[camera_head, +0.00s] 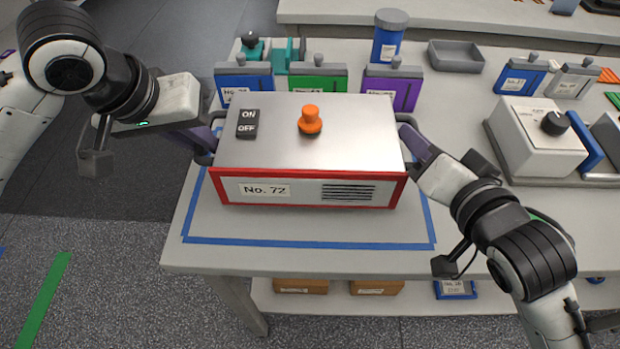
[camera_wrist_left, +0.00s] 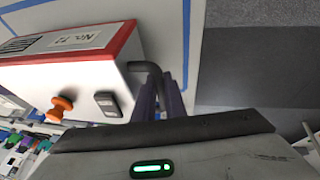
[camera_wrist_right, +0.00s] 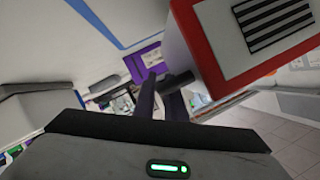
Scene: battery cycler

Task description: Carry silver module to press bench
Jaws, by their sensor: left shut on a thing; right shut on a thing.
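The silver module (camera_head: 270,150) has a red-framed front labelled No. 72, an orange knob (camera_head: 310,121) and an ON/OFF switch on top. In the head view it is over the blue tape outline on the table; whether it touches the table is hard to tell. My left gripper (camera_head: 208,146) is shut on the module's left side handle, which also shows in the left wrist view (camera_wrist_left: 150,75). My right gripper (camera_head: 408,140) is shut on the right side handle, seen in the right wrist view (camera_wrist_right: 178,82). The module looks about level.
Behind the module stand blue (camera_head: 245,82), green (camera_head: 318,80) and purple (camera_head: 393,87) labelled units and a blue canister (camera_head: 388,38). A grey tray (camera_head: 456,56) is at the back. A white device with a black knob (camera_head: 537,135) stands at right. Cardboard boxes (camera_head: 300,286) sit on the lower shelf. Open floor lies at left.

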